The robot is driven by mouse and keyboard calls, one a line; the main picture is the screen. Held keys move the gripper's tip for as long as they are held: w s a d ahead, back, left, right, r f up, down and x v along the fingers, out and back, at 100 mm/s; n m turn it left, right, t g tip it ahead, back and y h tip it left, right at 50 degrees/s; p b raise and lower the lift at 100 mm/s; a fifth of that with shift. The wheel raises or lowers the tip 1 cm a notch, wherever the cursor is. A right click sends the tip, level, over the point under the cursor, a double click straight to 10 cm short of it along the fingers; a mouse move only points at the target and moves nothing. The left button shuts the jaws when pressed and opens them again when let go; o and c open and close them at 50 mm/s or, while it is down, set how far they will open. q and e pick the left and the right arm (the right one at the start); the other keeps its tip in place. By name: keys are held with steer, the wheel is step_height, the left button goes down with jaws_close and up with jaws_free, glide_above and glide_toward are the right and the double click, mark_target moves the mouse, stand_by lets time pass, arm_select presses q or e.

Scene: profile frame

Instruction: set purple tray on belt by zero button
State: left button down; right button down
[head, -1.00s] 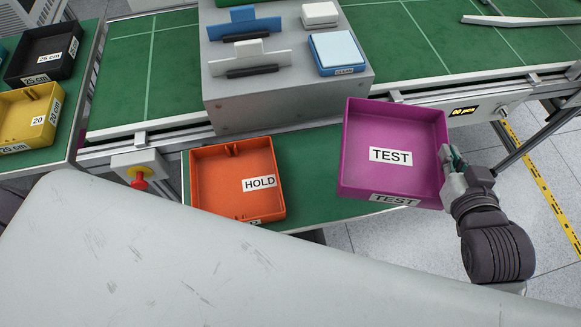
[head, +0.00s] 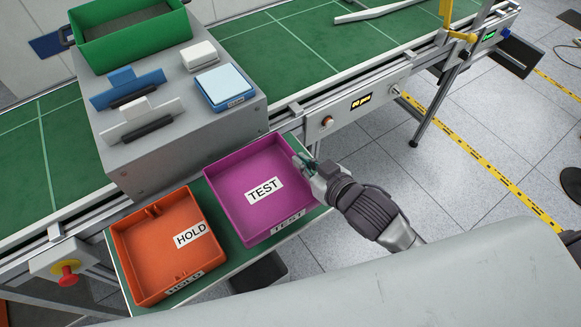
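The purple tray (head: 222,189), marked TEST, is level beside the orange tray, over the right part of a green side shelf (head: 232,262). I cannot tell whether it rests on the shelf or hangs just above. My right gripper (head: 305,168) is at the tray's right wall, with its fingers closed on the rim. The green belt (head: 290,62) runs behind, beyond a metal rail. I cannot read which button is zero. My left gripper is out of view.
The orange HOLD tray (head: 150,250) is close on the left. A red stop button (head: 68,275) is at left.

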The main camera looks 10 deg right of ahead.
mark_target(297, 174)
steer(key=shift+w+a+f, duration=0.85)
steer(key=shift+w+a, duration=0.15)
steer(key=shift+w, duration=0.15)
steer(key=shift+f, duration=2)
steer(key=shift+f, duration=0.1)
steer(key=c, duration=1.3)
jaws_free()
